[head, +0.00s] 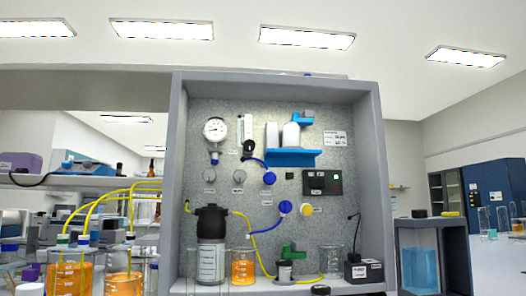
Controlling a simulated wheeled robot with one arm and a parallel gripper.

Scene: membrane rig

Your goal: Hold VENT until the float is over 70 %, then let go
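The rig panel (225,100) is a speckled grey board in a grey frame. A clear upright tube with a scale (241,130), likely the one with the float, is at the upper middle; the float's height is too small to read. A round yellow button (306,210) sits at the lower right of the panel with a small label under it. The labels are too small to read, so I cannot tell which control is VENT. My gripper is not in view.
A pressure gauge (214,130), blue knobs (269,178), a black control box (322,182) and a blue shelf (292,156) are on the panel. A black-topped vessel (211,255), an orange beaker (243,268) and yellow tubing stand low in front.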

